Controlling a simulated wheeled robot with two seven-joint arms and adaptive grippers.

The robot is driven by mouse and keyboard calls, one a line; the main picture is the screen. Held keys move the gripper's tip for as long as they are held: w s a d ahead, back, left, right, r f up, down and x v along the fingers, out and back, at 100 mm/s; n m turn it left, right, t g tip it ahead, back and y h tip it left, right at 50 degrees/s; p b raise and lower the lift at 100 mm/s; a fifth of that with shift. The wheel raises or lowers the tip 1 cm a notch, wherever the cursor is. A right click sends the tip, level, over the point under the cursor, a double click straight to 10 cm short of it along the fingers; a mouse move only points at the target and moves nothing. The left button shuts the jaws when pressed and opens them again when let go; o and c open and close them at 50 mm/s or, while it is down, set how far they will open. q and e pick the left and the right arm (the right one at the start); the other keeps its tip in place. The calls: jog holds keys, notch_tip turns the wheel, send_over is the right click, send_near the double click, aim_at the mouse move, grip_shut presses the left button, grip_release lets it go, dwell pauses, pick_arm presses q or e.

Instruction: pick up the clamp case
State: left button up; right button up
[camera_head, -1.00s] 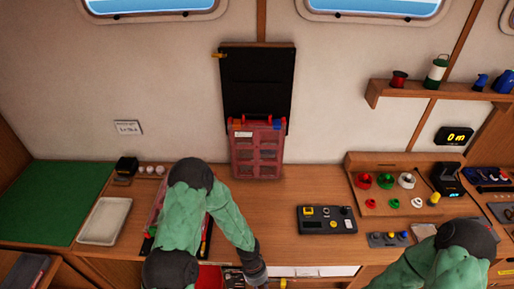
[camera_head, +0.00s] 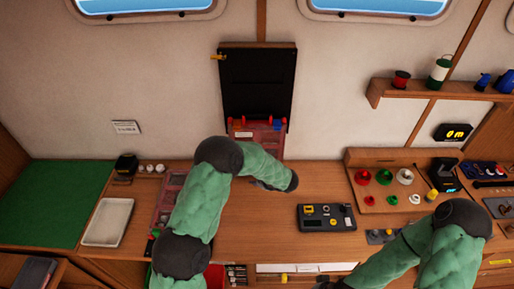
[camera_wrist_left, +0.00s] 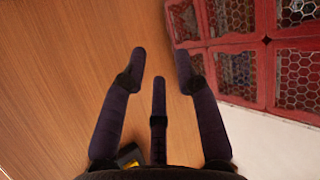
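A red case with clear windowed compartments (camera_head: 270,140) stands upright against the wall below a black board; I take it to be the clamp case. My left forearm hides much of it in the head view. Its windows with a honeycomb pattern show at the upper right of the left wrist view (camera_wrist_left: 238,72). My left gripper (camera_head: 290,184) is above the desk just in front of the case. In the left wrist view its fingers (camera_wrist_left: 160,62) are spread and empty, beside the case and apart from it. My right gripper is at the bottom edge of the head view, mostly cut off.
A similar case (camera_head: 172,188) lies on the desk at left, partly behind my left arm. A white tray (camera_head: 107,222) and a green mat (camera_head: 50,200) are further left.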

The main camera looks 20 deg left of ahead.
pick_arm(q)
jog(key=w+r+t+y, duration=0.1)
jog(key=w+r+t, duration=0.1)
jog(key=w+r, duration=0.4)
jog(key=t+y, duration=0.2)
jog(key=t, duration=0.2)
send_near(259, 116)
jog(key=shift+y, duration=0.4)
jog(key=p+x, duration=0.1)
jog(key=x, duration=0.2)
jog(key=p+x, duration=0.1)
jog(key=x, duration=0.1)
jog(key=f+p+x, duration=0.1)
jog(key=x, duration=0.2)
jog(key=shift+w+a+f, duration=0.1)
jog(key=shift+w+f, duration=0.05)
jog(key=shift+w, duration=0.1)
jog(key=shift+w+a+f+p, duration=0.1)
jog(key=shift+w+a+p, duration=0.2)
jog(key=shift+w+a, duration=0.05)
jog(key=shift+c, duration=0.3)
grip_shut()
jog(key=shift+w+r, duration=0.15)
jog(key=shift+r, duration=0.2)
